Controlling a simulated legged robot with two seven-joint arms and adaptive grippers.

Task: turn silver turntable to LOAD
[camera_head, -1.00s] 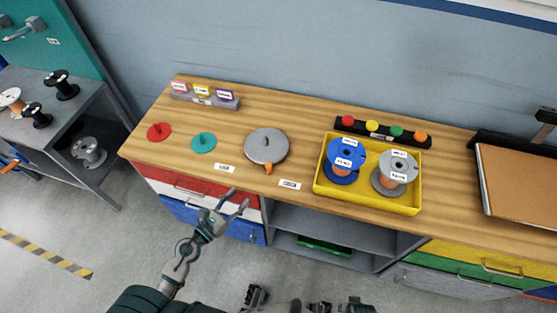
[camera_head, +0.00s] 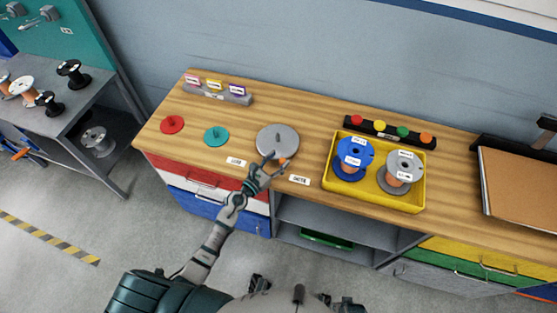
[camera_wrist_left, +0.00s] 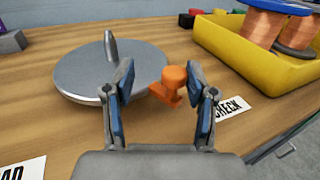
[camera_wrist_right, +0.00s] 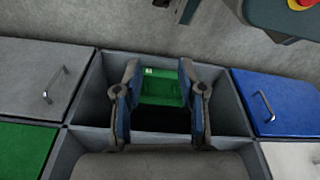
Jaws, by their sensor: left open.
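The silver turntable (camera_head: 277,140) is a flat round disc with an upright peg, on the wooden bench. It also shows in the left wrist view (camera_wrist_left: 85,75). Its orange pointer (camera_wrist_left: 173,86) sticks out at the front, between the LOAD label (camera_head: 236,162) on the left and the CHECK label (camera_head: 299,180) on the right. My left gripper (camera_head: 272,160) is open at the disc's front edge. In the left wrist view its fingers stand either side of the pointer, with the pointer closer to the right finger. My right gripper (camera_wrist_right: 158,75) is open and empty over a grey shelf compartment.
A red disc (camera_head: 172,125) and a teal disc (camera_head: 216,137) lie left of the turntable. A yellow tray (camera_head: 377,199) with blue and grey spools stands to the right. A black strip with coloured knobs (camera_head: 390,133) is behind it. Bare wood lies between the turntable and tray.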

